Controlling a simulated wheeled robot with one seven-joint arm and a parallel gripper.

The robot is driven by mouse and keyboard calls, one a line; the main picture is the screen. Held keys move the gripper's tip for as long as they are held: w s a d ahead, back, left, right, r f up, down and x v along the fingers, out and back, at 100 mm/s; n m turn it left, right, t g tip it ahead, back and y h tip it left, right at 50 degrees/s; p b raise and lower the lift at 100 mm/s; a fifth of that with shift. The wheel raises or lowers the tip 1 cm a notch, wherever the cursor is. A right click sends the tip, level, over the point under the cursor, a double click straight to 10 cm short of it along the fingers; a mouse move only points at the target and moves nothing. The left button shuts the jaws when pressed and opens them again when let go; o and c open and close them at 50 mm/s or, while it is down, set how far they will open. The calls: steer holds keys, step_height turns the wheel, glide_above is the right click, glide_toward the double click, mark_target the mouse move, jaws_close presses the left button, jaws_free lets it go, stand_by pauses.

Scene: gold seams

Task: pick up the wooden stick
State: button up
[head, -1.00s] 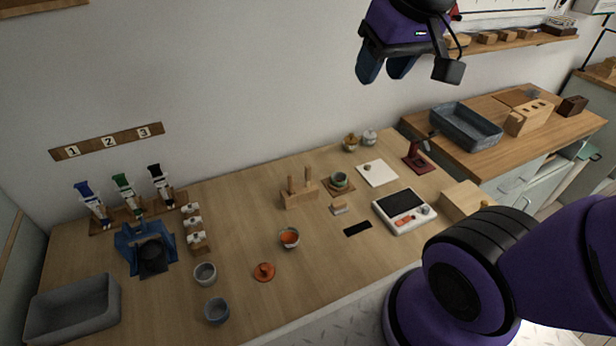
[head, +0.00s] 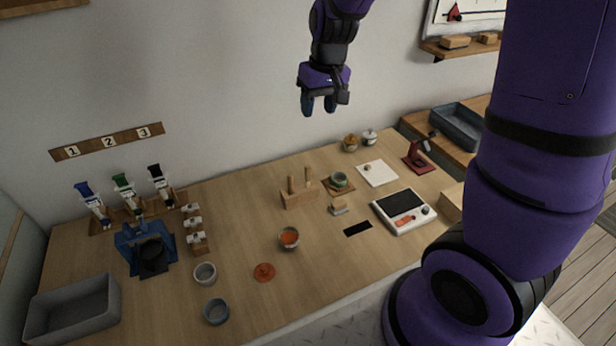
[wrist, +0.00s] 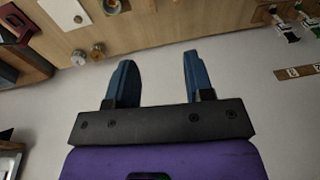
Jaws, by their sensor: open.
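Wooden sticks (head: 291,184) stand upright in a small wooden block holder (head: 299,198) on the middle of the wooden counter, toward the wall. Two stick tops show; I cannot tell which one the task means. My gripper (head: 319,112) hangs in the air above and behind the holder, fingers pointing down, well apart from the sticks. In the wrist view my gripper (wrist: 158,75) shows two blue fingers spread apart with nothing between them.
Near the holder are a green cup (head: 339,180), a scale (head: 402,211) and a bowl with orange contents (head: 289,238). A blue stand (head: 146,248) and grey bin (head: 72,309) are at left. A dark red stand (head: 419,156) is at right. The air around my gripper is clear.

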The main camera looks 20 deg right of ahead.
steer(key=g+h, duration=0.1)
steer(key=g, duration=0.1)
glide_above(308, 166)
steer(key=f, duration=1.4)
steer(key=shift+s, duration=0.25)
steer(key=shift+w+f, duration=0.2)
steer(key=shift+f, duration=5.3)
steer(key=shift+c, duration=0.2)
jaws_close()
